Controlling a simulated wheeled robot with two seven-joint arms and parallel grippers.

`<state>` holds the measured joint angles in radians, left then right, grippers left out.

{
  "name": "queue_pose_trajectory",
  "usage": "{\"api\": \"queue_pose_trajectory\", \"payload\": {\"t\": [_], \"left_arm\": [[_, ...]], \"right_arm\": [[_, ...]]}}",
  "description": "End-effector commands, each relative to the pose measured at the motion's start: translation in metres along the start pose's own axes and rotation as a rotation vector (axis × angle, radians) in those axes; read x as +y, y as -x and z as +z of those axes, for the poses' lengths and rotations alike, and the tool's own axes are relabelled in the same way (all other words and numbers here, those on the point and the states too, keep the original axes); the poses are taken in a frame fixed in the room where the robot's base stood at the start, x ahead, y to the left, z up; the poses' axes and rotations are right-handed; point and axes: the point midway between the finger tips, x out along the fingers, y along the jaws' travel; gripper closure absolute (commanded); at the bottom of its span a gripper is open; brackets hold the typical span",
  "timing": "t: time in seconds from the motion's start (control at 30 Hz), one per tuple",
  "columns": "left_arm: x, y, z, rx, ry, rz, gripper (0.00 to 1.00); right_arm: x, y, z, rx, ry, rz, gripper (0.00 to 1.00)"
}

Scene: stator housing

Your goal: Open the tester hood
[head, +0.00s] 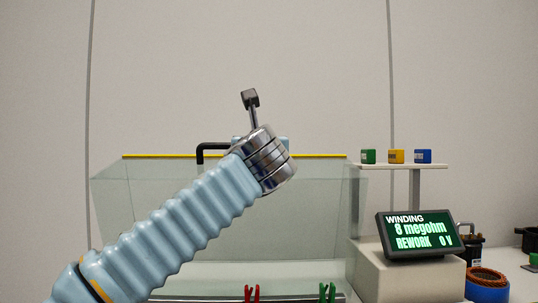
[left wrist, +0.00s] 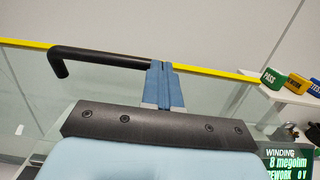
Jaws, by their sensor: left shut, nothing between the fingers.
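The tester hood (head: 310,205) is a clear box with a yellow strip along its upper edge, standing behind my left arm in the head view. A black bent handle (head: 212,147) sticks up at the strip; in the left wrist view the handle (left wrist: 100,57) runs right until it meets my fingers. My left gripper (left wrist: 163,68) has its blue fingers together, with nothing held between them. They overlap the handle's right end; I cannot tell whether they touch it. In the head view my wrist hides most of the gripper. My right gripper is out of view.
A tester display (head: 420,234) reads "8 megohm REWORK 0 V" on a beige block at right. A shelf (head: 435,166) above it holds green, yellow and blue blocks. Red clips (head: 251,293) and green clips (head: 327,292) show low behind the glass. A copper-wound ring (head: 487,284) lies far right.

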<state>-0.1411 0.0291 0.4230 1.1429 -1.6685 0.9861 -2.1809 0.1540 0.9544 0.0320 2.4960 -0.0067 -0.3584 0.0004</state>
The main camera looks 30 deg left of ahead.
Motion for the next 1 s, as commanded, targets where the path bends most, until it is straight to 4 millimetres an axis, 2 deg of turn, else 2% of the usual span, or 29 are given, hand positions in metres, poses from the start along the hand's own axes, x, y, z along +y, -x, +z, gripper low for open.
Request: {"api": "queue_pose_trajectory", "payload": {"t": [0.2,0.4,1.0], "left_arm": [[0.002,-0.034,0.001,0.000,0.001,0.000,1.00],[0.003,-0.050,0.001,-0.002,0.001,0.000,1.00],[0.003,-0.054,0.000,-0.001,0.000,-0.001,1.00]], "right_arm": [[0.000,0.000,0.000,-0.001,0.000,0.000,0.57],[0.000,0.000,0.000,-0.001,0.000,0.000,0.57],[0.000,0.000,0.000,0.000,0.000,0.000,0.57]]}}
